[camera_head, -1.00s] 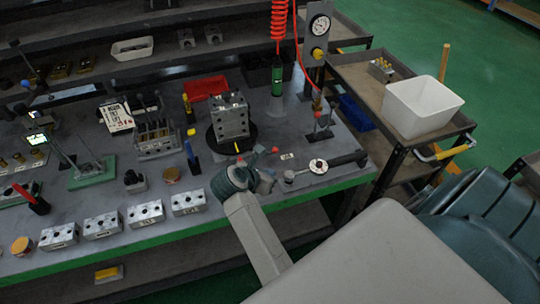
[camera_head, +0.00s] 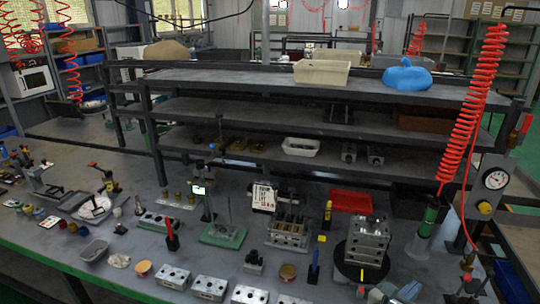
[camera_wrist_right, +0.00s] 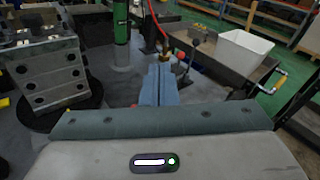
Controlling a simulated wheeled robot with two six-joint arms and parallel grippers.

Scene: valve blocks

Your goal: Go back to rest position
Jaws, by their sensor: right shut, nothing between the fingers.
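My right gripper (camera_head: 392,292) shows only in part at the bottom edge of the head view, low and to the right, in front of the large valve block. In the right wrist view its two blue-grey fingers (camera_wrist_right: 158,86) are pressed together with nothing between them. The large drilled valve block (camera_head: 368,243) stands on a round black base on the bench. In the right wrist view the block (camera_wrist_right: 45,72) is to the left of the fingers and apart from them. My left gripper is in neither view.
The grey bench (camera_head: 215,262) carries a row of small metal blocks (camera_head: 208,287) along its front. A red tray (camera_head: 350,201) lies behind the large block. A gauge stand (camera_head: 495,180) and coiled red hose (camera_head: 470,110) are at right. In the wrist view a white bin (camera_wrist_right: 244,54) sits on a cart.

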